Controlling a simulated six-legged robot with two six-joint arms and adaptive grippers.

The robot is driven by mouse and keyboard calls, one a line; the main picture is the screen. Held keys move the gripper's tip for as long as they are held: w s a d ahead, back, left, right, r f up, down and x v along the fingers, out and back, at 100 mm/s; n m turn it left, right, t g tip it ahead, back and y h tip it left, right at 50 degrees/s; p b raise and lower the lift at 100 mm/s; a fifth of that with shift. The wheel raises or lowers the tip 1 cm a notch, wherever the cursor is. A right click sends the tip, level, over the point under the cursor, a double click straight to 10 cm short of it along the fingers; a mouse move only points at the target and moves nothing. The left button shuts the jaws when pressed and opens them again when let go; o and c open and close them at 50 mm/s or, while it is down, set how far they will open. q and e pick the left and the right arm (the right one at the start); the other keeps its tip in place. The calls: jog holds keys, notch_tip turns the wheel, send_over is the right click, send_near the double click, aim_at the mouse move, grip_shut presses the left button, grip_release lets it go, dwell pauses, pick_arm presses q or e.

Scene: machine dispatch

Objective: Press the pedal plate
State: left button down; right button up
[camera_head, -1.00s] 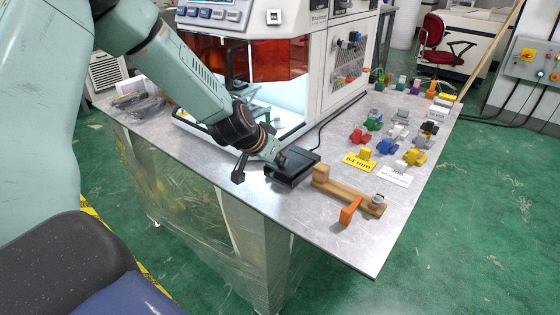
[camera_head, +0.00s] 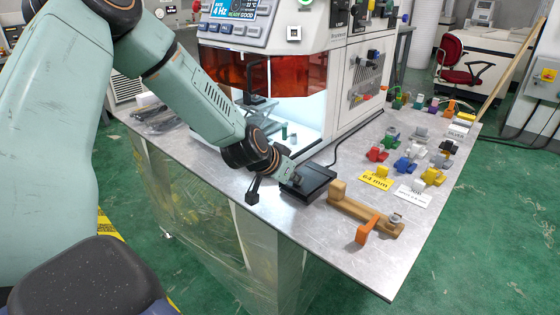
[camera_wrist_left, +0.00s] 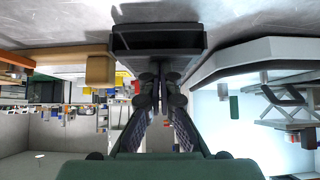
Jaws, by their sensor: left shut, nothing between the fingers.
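The pedal plate (camera_head: 314,182) is a flat black box-like pedal on the grey metal table, in front of the white machine. It also shows at the top middle of the left wrist view (camera_wrist_left: 158,38). My left gripper (camera_head: 294,179) comes in from the left, with its fingertips at the pedal's left edge. In the left wrist view the fingers (camera_wrist_left: 160,70) are together, empty, and point at the pedal. I cannot tell whether they touch it or whether the plate is pushed down. My right gripper is not in view.
The white machine (camera_head: 345,75) with an orange window stands behind the pedal. A wooden piece with an orange end (camera_head: 365,230) lies to the right. Several coloured parts and a yellow "64 mm" label (camera_head: 376,180) lie further right. The table's front edge is close.

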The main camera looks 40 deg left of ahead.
pick_arm(q)
jog(key=w+r+p+v, duration=0.1)
jog(key=p+v, duration=1.1)
jog(key=shift+r+p, duration=0.2)
jog(key=shift+p, duration=0.15)
dwell(0.6)
